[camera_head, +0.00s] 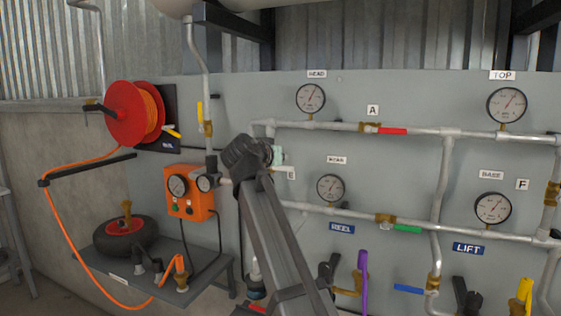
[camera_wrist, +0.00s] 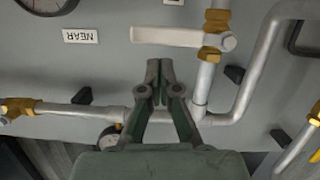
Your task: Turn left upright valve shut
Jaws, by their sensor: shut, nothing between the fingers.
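A valve with a brass body (camera_wrist: 215,25) sits on an upright pipe (camera_wrist: 203,85). Its pale flat lever (camera_wrist: 178,37) lies crosswise to the pipe. In the head view, the pale lever (camera_head: 278,154) shows just right of my gripper (camera_head: 260,152), which hides most of that valve. In the wrist view, my gripper (camera_wrist: 157,68) has its fingers together and empty. The fingertips are close to the lever's edge in the picture. I cannot tell whether they touch. Farther left, another upright pipe carries a brass valve with a yellow handle (camera_head: 201,112).
A horizontal pipe (camera_head: 335,126) with a red-handled valve (camera_head: 392,131) runs across the panel. Gauges (camera_head: 310,97) sit above the pipes. An orange box (camera_head: 188,194) and red hose reel (camera_head: 132,113) are at left. A purple handle (camera_head: 361,283) stands below.

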